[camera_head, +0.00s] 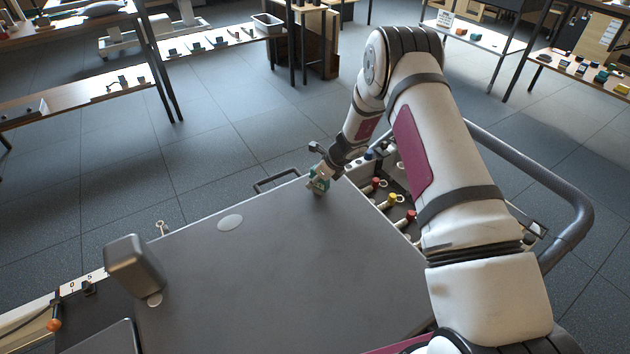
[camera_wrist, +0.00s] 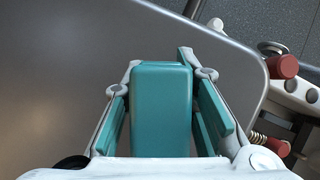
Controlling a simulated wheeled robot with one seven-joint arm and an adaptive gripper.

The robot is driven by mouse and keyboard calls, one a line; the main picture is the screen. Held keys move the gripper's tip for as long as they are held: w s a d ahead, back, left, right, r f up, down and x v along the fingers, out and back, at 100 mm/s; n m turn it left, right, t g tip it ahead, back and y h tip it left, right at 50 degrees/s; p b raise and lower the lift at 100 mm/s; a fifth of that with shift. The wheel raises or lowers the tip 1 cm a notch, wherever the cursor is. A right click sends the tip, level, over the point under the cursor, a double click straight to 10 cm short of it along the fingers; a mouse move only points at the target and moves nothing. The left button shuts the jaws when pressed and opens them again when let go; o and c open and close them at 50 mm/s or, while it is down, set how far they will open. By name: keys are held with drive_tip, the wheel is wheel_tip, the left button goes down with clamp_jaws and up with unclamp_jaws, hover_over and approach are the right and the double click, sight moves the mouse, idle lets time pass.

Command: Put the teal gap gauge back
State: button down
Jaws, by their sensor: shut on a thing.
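The teal gap gauge (camera_wrist: 162,108) is a smooth block with rounded edges, seen from above in the wrist view. My gripper (camera_wrist: 163,92) is shut on it, with teal pads on both sides of the block. In the head view my gripper (camera_head: 320,186) reaches down at the far right corner of a flat grey top (camera_head: 270,270). The gauge is small there and hard to tell from the teal pads. I cannot tell whether its underside touches the grey top.
Along the right edge of the top is a tray with red-ended and yellow-ended pieces (camera_head: 391,199). A thick curved rail (camera_head: 575,215) runs outside it. A dark rounded box (camera_head: 134,265) stands at the left. The middle of the top is clear. Shelves with small items stand behind.

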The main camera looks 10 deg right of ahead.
drive_tip(key=c, duration=1.3)
unclamp_jaws()
drive_tip(key=shift+f, duration=0.15)
drive_tip(key=shift+r, duration=0.25)
drive_tip(key=p+v, duration=0.3)
drive_tip(key=v, duration=0.9)
